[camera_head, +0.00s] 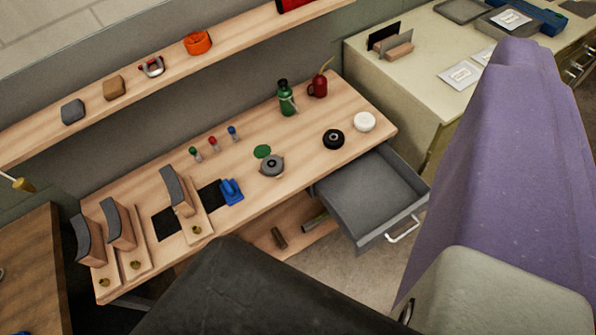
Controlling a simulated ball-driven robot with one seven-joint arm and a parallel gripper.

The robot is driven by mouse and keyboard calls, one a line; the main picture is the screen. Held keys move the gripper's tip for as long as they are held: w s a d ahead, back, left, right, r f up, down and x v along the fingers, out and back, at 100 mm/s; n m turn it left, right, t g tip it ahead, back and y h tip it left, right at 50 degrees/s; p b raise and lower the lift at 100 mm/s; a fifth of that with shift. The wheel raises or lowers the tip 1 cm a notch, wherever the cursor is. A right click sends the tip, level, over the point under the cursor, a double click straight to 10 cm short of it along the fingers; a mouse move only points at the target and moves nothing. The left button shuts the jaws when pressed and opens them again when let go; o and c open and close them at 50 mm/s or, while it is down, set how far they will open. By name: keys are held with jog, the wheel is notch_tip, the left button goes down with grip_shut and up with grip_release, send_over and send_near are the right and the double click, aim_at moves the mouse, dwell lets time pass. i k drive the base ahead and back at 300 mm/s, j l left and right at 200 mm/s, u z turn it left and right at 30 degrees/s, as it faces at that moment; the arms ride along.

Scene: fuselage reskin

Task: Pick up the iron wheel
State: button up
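A grey, metal-looking round piece with a dark centre (271,165) lies on the wooden bench towards its front edge. It looks most like the iron wheel, but I cannot be sure at this size. A black ring-shaped wheel or roll (333,139) lies to its right, with a white round piece (364,122) beside that. All three stand apart from one another. I cannot make out my gripper's fingers in this view, and nothing is seen touching these pieces.
The wooden bench (330,100) also carries a green bottle (286,98), a red can (318,86) and a blue tool (231,191). An open, empty grey drawer (370,195) juts out at the right. A large purple shape (510,160) and a dark shape (260,290) block the foreground.

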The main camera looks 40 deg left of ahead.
aim_at(273, 165)
jog(key=i, duration=0.7)
jog(key=i+u, duration=0.1)
jog(key=u, duration=0.3)
jog(key=i+u, duration=0.15)
jog(key=u, duration=0.2)
jog(key=i+u, duration=0.1)
jog(key=u, duration=0.3)
jog(key=i+l+u, duration=0.1)
jog(key=u, duration=0.3)
jog(key=i+u, duration=0.4)
jog(key=i+j, duration=0.05)
jog(key=i, duration=0.05)
